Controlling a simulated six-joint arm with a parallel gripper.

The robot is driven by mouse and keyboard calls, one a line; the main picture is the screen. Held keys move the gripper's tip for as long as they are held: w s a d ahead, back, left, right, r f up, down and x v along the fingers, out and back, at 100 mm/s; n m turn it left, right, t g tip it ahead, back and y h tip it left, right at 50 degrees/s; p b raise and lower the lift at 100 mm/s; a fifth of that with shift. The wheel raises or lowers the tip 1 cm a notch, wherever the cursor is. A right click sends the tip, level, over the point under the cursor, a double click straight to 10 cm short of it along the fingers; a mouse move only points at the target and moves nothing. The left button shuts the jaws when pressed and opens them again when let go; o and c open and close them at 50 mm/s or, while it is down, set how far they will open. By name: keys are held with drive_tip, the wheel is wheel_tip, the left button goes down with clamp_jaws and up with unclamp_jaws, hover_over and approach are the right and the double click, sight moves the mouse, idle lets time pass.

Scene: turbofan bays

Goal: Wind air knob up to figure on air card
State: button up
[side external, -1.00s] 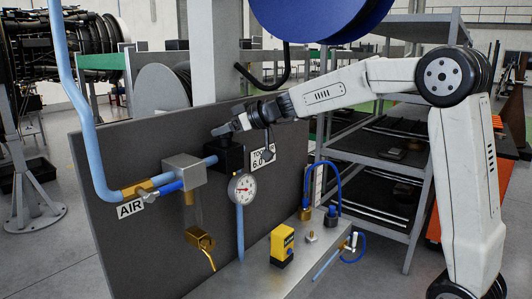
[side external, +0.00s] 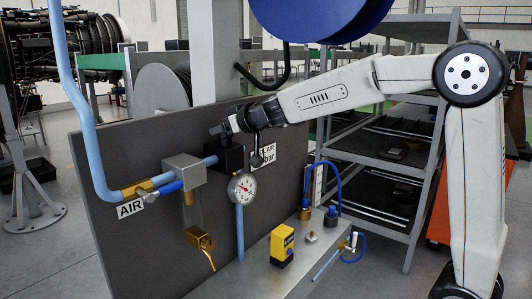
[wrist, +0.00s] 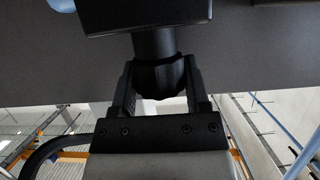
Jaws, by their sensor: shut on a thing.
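The black air regulator (side external: 231,155) is mounted on the dark upright panel, and its block (wrist: 145,17) fills the top of the wrist view. My gripper (side external: 222,130) is at the regulator's top. In the wrist view its two fingers stand on either side of the dark round knob (wrist: 158,74), shut on it. The round white gauge (side external: 242,187) hangs just below the regulator; its reading is too small to tell. The white air card (side external: 267,155) is on the panel to the right. My wrist covers part of it; "AIR" and "bar" show, the figure is hidden.
A blue pipe (side external: 84,110) and a grey valve block (side external: 185,171) are left of the regulator, with an AIR label (side external: 130,208). A yellow device (side external: 282,246) and blue hose fittings (side external: 332,215) stand on the bench. A shelf rack (side external: 400,150) is behind.

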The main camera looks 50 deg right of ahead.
idle(0.3)
drive_tip(key=o, duration=1.3)
drive_tip(key=shift+s+r, duration=0.1)
drive_tip(key=shift+s, duration=0.05)
drive_tip(key=shift+v, duration=3.7)
